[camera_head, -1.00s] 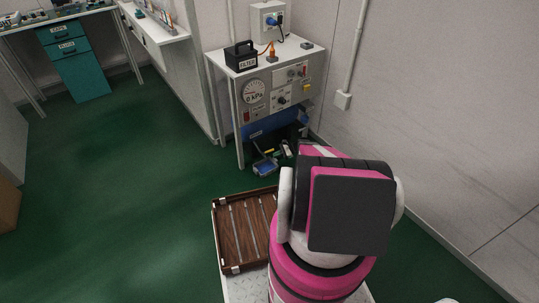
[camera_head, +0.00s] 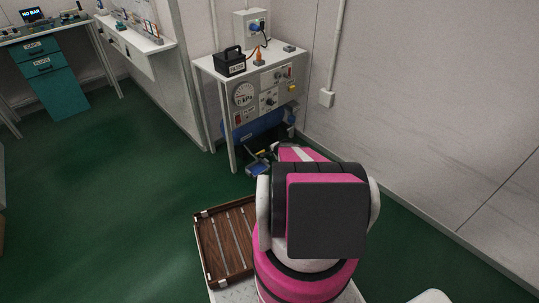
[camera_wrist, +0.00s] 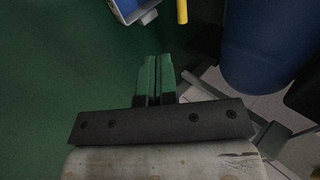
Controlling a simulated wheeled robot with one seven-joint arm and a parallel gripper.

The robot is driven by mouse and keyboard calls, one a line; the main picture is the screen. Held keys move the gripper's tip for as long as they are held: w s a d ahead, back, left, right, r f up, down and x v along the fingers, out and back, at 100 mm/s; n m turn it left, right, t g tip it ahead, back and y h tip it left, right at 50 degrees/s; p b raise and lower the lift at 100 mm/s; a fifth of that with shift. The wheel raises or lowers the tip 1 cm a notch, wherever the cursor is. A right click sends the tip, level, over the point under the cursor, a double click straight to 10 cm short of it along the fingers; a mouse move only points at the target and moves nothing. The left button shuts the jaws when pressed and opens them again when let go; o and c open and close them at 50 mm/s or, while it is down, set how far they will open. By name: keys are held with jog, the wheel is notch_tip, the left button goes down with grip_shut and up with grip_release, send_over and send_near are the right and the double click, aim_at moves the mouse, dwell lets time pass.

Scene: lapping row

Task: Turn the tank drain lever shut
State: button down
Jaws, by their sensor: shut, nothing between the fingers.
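The blue tank (camera_head: 265,128) lies low under the white bench. In the wrist view the tank (camera_wrist: 258,42) fills the upper right. A yellow bar (camera_wrist: 182,12), which looks like the drain lever's handle, enters at the top edge of the wrist view; its pivot is out of frame. My gripper (camera_wrist: 153,62) has green fingers, shut together and empty. It is left of the tank and short of the yellow bar, apart from both in the picture. In the head view my arm hides the gripper.
The bench (camera_head: 222,82) carries a black filter box (camera_head: 230,62) and a front gauge (camera_head: 244,94). A wall stands close on the right. Green floor (camera_head: 120,200) is clear leftward.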

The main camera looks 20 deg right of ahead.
jog(key=w+r+x, duration=0.1)
jog(key=x, duration=1.1)
jog(key=shift+w+a+r, duration=0.3)
jog(key=shift+w+r, duration=0.05)
jog(key=shift+w+d, duration=0.1)
